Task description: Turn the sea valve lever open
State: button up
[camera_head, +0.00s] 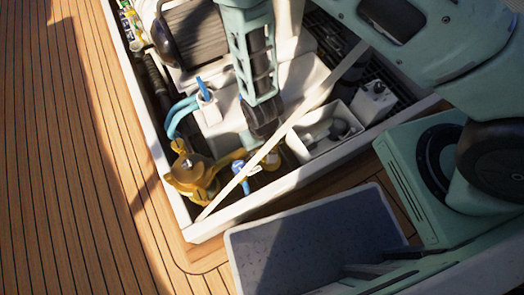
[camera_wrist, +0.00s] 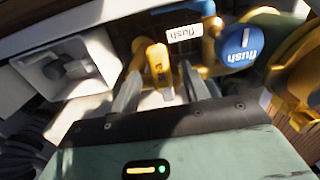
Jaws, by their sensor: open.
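A yellow lever (camera_wrist: 157,55) with small dark lettering stands between the fingers of my gripper (camera_wrist: 160,70) in the wrist view. The fingers are apart on either side, with visible gaps to the lever. I cannot make out the lettering clearly. A white "flush" label (camera_wrist: 184,33) and a round blue "flush" tag (camera_wrist: 240,42) are just beyond it, by yellow pipework. In the head view my gripper (camera_head: 264,133) reaches down into the hatch, and its fingertips and the lever are hard to make out there. The blue tag (camera_head: 239,167) shows left of and below it.
A large yellow fitting (camera_head: 194,174) stands near the hatch's lower left corner. A pale bar (camera_head: 290,125) crosses the opening diagonally close to my gripper. Wooden deck (camera_head: 70,170) lies clear left.

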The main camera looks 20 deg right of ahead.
jog(key=shift+f, duration=1.05)
grip_shut()
